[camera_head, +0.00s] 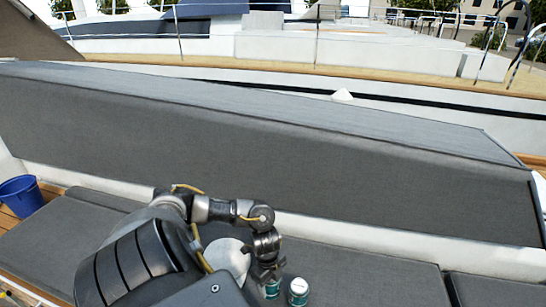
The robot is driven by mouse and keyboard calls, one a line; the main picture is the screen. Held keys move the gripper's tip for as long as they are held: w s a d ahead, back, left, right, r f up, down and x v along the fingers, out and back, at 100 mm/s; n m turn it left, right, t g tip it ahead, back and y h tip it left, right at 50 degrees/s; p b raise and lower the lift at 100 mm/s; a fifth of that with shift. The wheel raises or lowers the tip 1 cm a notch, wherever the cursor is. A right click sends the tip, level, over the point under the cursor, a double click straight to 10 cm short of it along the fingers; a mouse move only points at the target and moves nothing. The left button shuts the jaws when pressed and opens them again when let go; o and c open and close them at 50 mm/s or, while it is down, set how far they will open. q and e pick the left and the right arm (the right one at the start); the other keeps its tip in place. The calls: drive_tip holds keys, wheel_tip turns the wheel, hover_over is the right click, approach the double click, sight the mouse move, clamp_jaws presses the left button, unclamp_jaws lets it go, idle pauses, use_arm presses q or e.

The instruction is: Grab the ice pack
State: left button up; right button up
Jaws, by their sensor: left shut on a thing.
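My left gripper (268,280) points down over the grey seat cushion at the lower middle. Its fingers are shut on a small teal thing (272,289), mostly hidden by the gripper. I cannot tell from this view whether it is the ice pack. A small can with a white top and teal band (298,291) stands upright on the cushion just right of the gripper. No other thing here can be clearly made out as the ice pack. My right gripper is not in view.
A pale rounded thing (228,257) shows behind my left arm, partly hidden. A blue bucket (20,195) stands at the far left. The long grey backrest (300,165) rises behind the seat cushion (370,282). The cushion is clear right of the can.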

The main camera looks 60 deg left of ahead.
use_arm(q)
drive_tip(key=shift+w+f, duration=0.2)
drive_tip(key=shift+f, duration=0.75)
drive_tip(key=shift+w+f, duration=0.15)
drive_tip(key=shift+f, duration=0.75)
drive_tip(key=shift+f, duration=0.15)
drive_tip(key=o, duration=1.2)
